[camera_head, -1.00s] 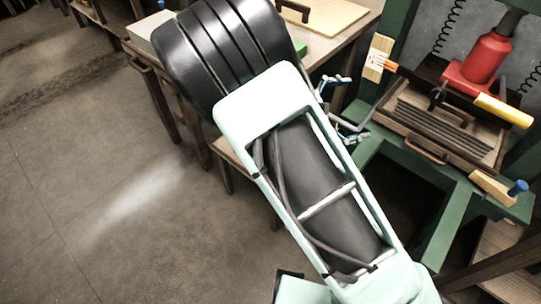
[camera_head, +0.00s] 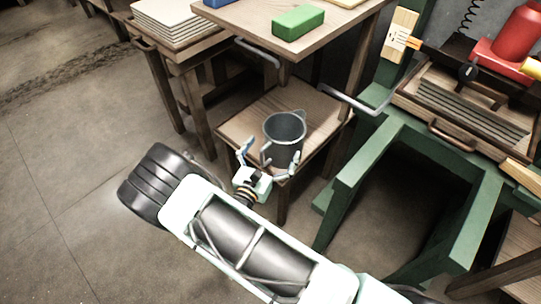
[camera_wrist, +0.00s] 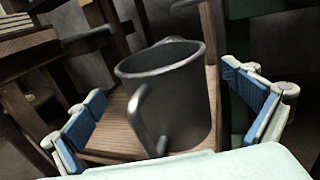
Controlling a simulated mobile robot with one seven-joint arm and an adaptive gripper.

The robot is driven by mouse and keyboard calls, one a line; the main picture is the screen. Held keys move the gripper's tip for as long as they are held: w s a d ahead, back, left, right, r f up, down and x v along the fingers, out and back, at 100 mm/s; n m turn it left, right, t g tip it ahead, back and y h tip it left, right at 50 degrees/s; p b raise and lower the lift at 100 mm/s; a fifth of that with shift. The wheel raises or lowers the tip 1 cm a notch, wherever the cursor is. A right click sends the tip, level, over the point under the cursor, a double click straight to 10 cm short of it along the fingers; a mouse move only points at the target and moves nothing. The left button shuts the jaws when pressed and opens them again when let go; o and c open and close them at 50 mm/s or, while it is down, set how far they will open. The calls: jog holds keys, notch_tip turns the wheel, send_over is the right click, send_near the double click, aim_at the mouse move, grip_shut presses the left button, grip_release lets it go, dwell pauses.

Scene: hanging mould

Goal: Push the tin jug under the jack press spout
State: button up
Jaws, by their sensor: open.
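The tin jug (camera_head: 286,131) is a grey metal jug, standing upright on a low wooden shelf (camera_head: 249,116) in the head view. In the wrist view the jug (camera_wrist: 180,95) stands between my two blue-padded fingers, with its handle facing me. My gripper (camera_head: 268,162) is open at the near side of the jug. I cannot tell whether a finger touches it. The press (camera_head: 374,161) has a green frame with a red jack (camera_head: 521,40) at the upper right. I cannot make out its spout for certain; a bent grey bar (camera_head: 350,101) sticks out toward the jug's shelf.
A wooden tabletop (camera_head: 255,22) with a green block (camera_head: 298,22) stands above and behind the shelf. A stack of boards (camera_head: 172,22) lies on a table at upper left. The green frame is close on the right. Open floor (camera_head: 60,190) lies left.

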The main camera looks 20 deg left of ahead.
jog(key=w+b, duration=0.1)
jog(key=w, duration=0.6)
jog(key=shift+w+d, duration=0.15)
jog(key=shift+d, duration=0.15)
jog(key=shift+c, duration=0.3)
jog(key=c, duration=1.1)
jog(key=shift+w+d+b, duration=0.45)
jog(key=shift+w+d, duration=0.65)
jog(key=shift+w, duration=1.75)
jog(key=shift+w+d+b, duration=0.5)
jog(key=shift+w+d, duration=0.6)
jog(key=shift+w, duration=1.7)
jog(key=shift+w+d+b, duration=0.45)
jog(key=shift+w+d, duration=0.65)
jog(key=shift+w, duration=1.75)
jog(key=o, duration=1.2)
jog(key=shift+c, duration=0.2)
jog(key=shift+s, duration=0.15)
